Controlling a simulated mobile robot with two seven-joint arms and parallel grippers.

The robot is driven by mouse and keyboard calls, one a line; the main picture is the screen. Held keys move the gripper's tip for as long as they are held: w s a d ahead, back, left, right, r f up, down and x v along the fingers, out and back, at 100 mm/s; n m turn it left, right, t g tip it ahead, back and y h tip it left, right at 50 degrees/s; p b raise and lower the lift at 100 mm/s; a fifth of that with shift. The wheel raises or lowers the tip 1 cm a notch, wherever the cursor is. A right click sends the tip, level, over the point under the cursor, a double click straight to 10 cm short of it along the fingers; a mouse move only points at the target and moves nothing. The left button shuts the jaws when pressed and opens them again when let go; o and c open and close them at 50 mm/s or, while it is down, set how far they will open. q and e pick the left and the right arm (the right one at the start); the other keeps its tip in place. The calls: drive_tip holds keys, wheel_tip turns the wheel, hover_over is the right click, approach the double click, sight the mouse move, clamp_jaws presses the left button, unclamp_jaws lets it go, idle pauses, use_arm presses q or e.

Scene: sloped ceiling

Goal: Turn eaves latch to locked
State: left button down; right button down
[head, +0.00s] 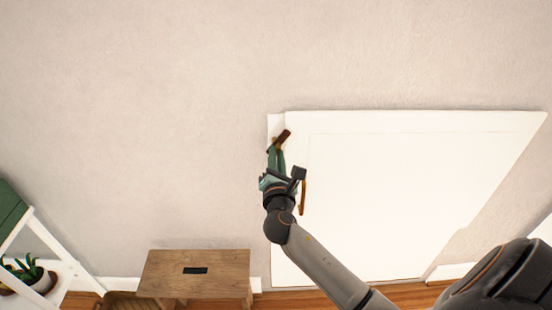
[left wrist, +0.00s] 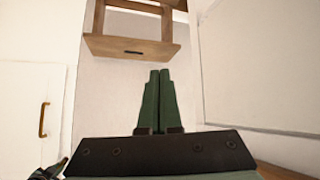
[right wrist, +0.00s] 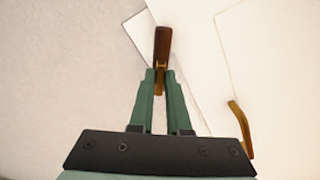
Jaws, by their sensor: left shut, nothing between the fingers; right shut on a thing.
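The eaves latch is a dark brown turn-piece (head: 282,139) at the upper left edge of the white eaves door (head: 400,190). In the right wrist view the latch (right wrist: 162,45) stands nearly upright in the picture, over the strip beside the door's edge. My right gripper (head: 276,157) is shut on the latch's lower part, its green fingertips (right wrist: 160,82) on either side of it. The fingers hide part of the latch. My left gripper (left wrist: 159,75) is shut and empty in the left wrist view, its fingers together; it is not clearly seen in the head view.
A brass handle (head: 303,197) is on the door just right of my right wrist; it also shows in the right wrist view (right wrist: 240,128). A wooden stool (head: 195,272) stands below left. A white shelf with a potted plant (head: 28,270) is at far left. The wall left of the door is bare.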

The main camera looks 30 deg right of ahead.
drive_tip(key=shift+d+f+m+b, duration=0.15)
drive_tip(key=shift+m+b, duration=1)
drive_tip(key=shift+m, duration=1.6)
drive_tip(key=shift+a+f+m+b, duration=0.1)
drive_tip(key=shift+m+b, duration=1)
drive_tip(key=shift+m, duration=1.65)
drive_tip(key=c, duration=0.9)
unclamp_jaws()
drive_tip(key=shift+s, duration=0.1)
